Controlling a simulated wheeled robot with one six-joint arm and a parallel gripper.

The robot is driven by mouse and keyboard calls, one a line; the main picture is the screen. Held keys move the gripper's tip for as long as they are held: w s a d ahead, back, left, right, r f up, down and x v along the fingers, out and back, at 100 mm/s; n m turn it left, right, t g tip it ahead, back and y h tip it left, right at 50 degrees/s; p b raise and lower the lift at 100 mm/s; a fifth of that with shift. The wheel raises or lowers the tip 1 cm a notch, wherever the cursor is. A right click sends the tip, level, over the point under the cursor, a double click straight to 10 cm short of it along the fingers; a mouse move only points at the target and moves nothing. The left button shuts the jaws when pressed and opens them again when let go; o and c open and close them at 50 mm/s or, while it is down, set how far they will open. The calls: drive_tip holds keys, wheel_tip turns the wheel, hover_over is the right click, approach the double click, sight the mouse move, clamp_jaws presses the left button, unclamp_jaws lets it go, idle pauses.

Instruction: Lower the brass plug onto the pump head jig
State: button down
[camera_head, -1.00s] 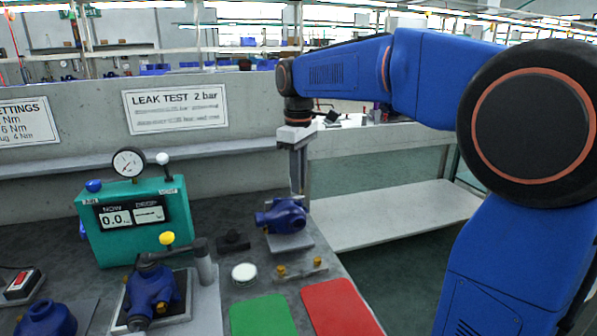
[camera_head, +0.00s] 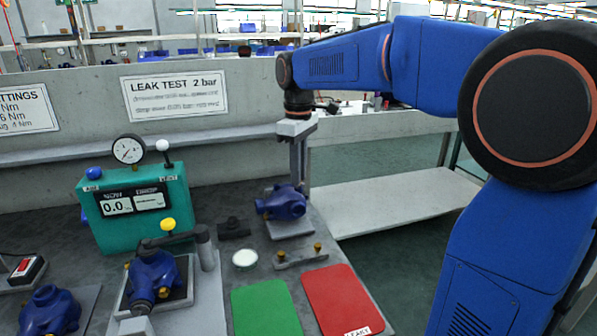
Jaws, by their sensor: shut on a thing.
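The blue pump head (camera_head: 283,203) lies on its grey jig plate (camera_head: 292,232) near the bench's right edge. My gripper (camera_head: 299,183) points straight down just behind and above the pump head's right part, with its fingers close together. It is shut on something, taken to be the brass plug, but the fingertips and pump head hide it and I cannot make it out. I cannot tell whether it touches the pump head. Two other brass plugs (camera_head: 280,255) stand in a small grey holder (camera_head: 300,260) in front of the jig.
A green mat (camera_head: 266,310) and red mat (camera_head: 342,300) lie in front. The teal leak tester (camera_head: 130,232) stands left, near a clamped blue pump head (camera_head: 155,272). A white round dish (camera_head: 244,259) and black block (camera_head: 233,229) sit left of the jig. A low wall runs behind.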

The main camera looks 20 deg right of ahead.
drive_tip(key=shift+f, duration=0.2)
idle(0.5)
drive_tip(key=c, duration=0.5)
unclamp_jaws()
drive_tip(key=shift+r, duration=0.1)
wheel_tip(320, 180, up, 9)
drive_tip(key=shift+f, duration=0.1)
idle(1.4)
idle(0.3)
